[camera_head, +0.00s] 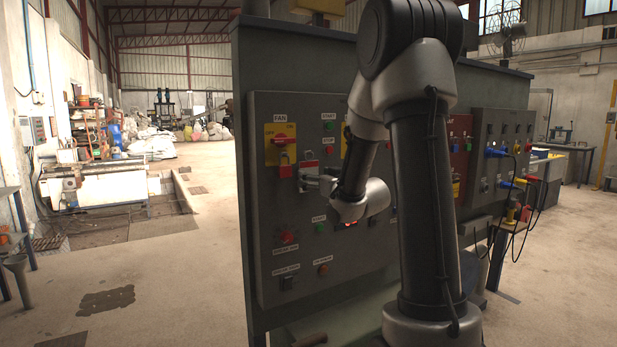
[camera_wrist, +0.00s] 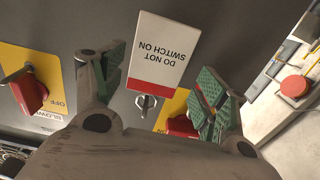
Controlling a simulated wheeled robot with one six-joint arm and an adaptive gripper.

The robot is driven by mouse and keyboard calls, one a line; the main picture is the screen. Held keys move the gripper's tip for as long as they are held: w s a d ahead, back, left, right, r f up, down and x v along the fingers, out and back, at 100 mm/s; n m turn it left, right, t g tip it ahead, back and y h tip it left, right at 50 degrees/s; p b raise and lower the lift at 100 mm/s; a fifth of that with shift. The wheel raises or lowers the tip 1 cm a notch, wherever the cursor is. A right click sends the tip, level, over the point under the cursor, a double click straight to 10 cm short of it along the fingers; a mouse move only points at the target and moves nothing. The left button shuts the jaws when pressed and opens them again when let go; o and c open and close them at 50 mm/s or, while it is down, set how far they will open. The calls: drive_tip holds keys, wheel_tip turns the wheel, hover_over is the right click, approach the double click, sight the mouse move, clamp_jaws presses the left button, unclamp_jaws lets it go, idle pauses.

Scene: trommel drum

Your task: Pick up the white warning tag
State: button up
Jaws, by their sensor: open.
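The white warning tag (camera_wrist: 165,45) reads "DO NOT SWITCH ON" upside down in the wrist view and has a red strip at one end. A metal loop or hook (camera_wrist: 147,102) shows beside the red strip. My gripper (camera_wrist: 160,78) is open, its green-padded fingers on either side of the tag and apart from it. In the head view the tag (camera_head: 308,166) is small on the grey control panel (camera_head: 268,220), below the FAN switch, with my gripper (camera_head: 311,181) close in front. My gripper partly hides the tag there.
Red rotary switches on yellow plates (camera_wrist: 30,92) flank the tag; another red switch (camera_wrist: 182,126) lies by one finger. In the head view, a second panel with cables (camera_head: 497,150) stands right; floor at left is open.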

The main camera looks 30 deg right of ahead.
sight(309, 171)
drive_tip(key=w, duration=0.4)
drive_tip(key=shift+w+f, duration=0.2)
drive_tip(key=shift+w, duration=0.1)
drive_tip(key=c, duration=0.7)
drive_tip(key=shift+r, duration=0.1)
